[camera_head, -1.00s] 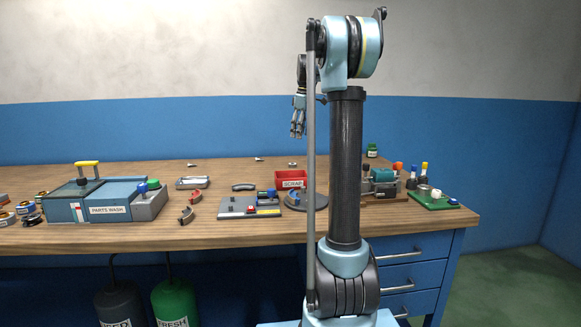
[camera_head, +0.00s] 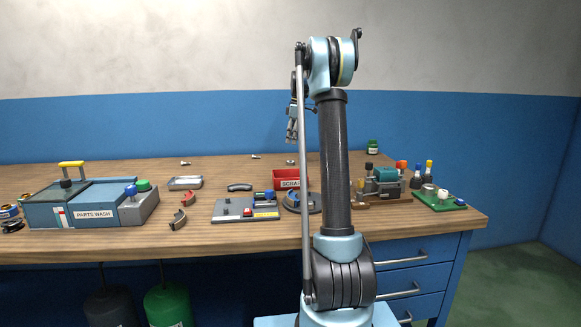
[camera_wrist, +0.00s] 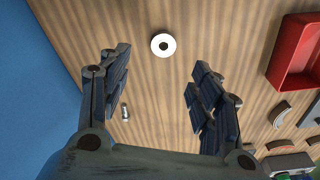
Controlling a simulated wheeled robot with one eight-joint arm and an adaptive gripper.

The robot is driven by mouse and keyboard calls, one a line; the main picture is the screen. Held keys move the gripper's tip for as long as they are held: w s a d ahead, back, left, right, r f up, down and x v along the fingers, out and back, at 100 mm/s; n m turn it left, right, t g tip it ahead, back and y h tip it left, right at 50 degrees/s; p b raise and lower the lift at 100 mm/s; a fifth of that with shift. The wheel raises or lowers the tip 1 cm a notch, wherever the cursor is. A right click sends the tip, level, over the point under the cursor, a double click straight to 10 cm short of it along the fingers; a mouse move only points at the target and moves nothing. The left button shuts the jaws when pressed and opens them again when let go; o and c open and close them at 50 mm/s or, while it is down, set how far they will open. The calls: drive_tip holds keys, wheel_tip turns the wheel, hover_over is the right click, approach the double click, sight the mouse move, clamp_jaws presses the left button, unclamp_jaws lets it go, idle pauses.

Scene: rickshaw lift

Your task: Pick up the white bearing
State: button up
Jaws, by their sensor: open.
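The white bearing (camera_wrist: 156,44) is a flat white ring with a dark centre hole. It lies on the wooden bench near the top middle of the wrist view. A small pale thing behind the red bin in the head view (camera_head: 290,162) appears to be the same bearing. My gripper (camera_wrist: 158,72) is open and empty, with its dark fingers spread in the wrist view. The bearing appears between and beyond the fingertips, apart from them. In the head view my gripper (camera_head: 291,138) hangs above the back of the bench, near the bearing.
The red scrap bin (camera_head: 288,176) stands just in front of the bearing. A small metal fitting (camera_wrist: 125,110) lies behind the left finger in the wrist view. The parts washer (camera_head: 92,214), a grey tool board (camera_head: 232,210) and a green board (camera_head: 455,205) are farther off. Bench around the bearing is bare.

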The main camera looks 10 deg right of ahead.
sight(291, 163)
drive_tip(key=f, duration=0.7)
drive_tip(key=a+f, duration=0.1)
drive_tip(key=f, duration=0.2)
drive_tip(key=shift+f, duration=0.25)
drive_tip(key=c, duration=1.2)
